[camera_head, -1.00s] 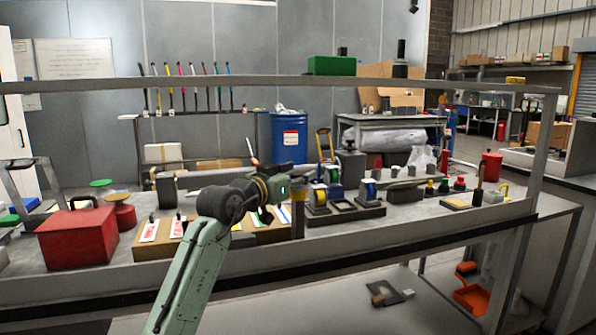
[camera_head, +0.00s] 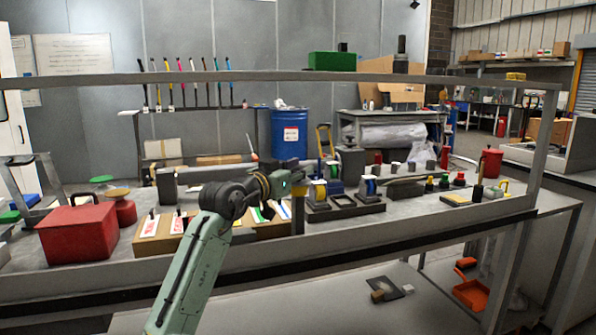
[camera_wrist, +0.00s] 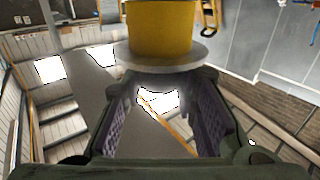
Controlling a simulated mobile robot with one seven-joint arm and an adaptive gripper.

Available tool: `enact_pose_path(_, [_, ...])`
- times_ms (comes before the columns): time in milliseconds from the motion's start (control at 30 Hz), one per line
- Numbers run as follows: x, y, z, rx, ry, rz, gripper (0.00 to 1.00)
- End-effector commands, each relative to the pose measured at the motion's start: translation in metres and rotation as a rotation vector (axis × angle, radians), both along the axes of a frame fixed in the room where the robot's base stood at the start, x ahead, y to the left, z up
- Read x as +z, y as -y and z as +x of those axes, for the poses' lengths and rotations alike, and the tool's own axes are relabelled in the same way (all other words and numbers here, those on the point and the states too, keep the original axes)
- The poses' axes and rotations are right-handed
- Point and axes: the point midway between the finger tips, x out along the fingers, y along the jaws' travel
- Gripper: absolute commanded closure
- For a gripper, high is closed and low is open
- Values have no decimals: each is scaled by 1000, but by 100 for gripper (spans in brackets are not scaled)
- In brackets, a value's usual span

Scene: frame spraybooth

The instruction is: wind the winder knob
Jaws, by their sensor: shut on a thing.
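My gripper (camera_head: 299,183) is level at the middle of the bench, beside the top of a dark grey post (camera_head: 298,215). In the wrist view, a yellow round piece with a pale grey disc (camera_wrist: 160,52) under it sits at the ends of my gripper's two purple-padded fingers (camera_wrist: 162,85). The fingers are on either side of the disc end. I take this held piece to be the winder knob, but its grip contact is partly hidden and small in the head view. A yellow spool (camera_head: 318,190) and a blue spool (camera_head: 368,186) stand just to the right.
A red box (camera_head: 76,235) stands at the left. A board with labelled strips (camera_head: 158,240) lies under my arm. A metal rail (camera_head: 220,78) crosses above the bench. A red can (camera_head: 491,163) stands at the right. Small parts crowd the bench right of the spools.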

Motion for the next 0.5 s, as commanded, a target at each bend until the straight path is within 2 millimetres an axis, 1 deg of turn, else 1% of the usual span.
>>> enact_pose_path(267, [-1,0,0,17,0,0,100])
enact_pose_path(500, [-2,2,-1,112,1,0,100])
